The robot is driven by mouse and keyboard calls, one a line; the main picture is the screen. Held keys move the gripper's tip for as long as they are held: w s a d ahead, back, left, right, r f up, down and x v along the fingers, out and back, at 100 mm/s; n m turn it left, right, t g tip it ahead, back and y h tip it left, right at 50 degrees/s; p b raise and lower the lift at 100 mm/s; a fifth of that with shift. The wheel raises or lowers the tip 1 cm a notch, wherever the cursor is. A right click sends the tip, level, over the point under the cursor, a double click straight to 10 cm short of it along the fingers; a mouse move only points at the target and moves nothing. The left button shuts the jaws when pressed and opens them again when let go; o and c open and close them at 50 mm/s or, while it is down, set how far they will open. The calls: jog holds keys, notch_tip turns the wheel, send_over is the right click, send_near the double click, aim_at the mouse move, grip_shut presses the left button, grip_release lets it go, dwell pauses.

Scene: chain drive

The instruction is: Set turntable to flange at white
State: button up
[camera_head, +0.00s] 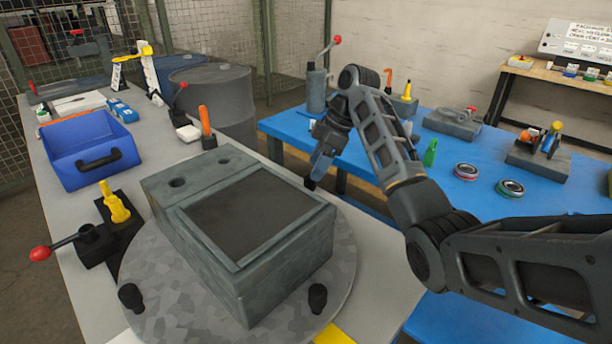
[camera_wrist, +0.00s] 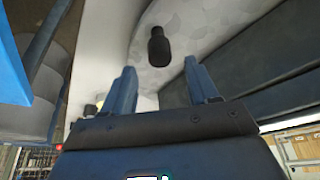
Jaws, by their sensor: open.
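The turntable (camera_head: 185,300) is a round, mottled grey plate on the grey bench, bearing a grey-green box-shaped casting (camera_head: 285,265). The casting has a dark recessed top and a raised end with two holes. Black knobs stand on the plate's rim at the front left (camera_head: 131,297) and front right (camera_head: 317,298). A white mark (camera_head: 125,338) and a yellow mark (camera_head: 335,335) show at the plate's front edge. My gripper (camera_head: 310,184) is open beyond the casting's right side. In the wrist view, a black knob (camera_wrist: 158,47) appears ahead, between the open fingers (camera_wrist: 160,82). I cannot tell which face is the flange.
A black fixture with a red-ball lever (camera_head: 40,253) and yellow handle (camera_head: 115,205) stands left of the plate. A blue bin (camera_head: 90,150) and an orange-handled tool (camera_head: 206,125) lie behind. A blue table (camera_head: 470,150) with several parts is at right.

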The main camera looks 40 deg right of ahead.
jog(key=shift+x, duration=2.6)
jog(key=shift+c, duration=0.4)
grip_shut()
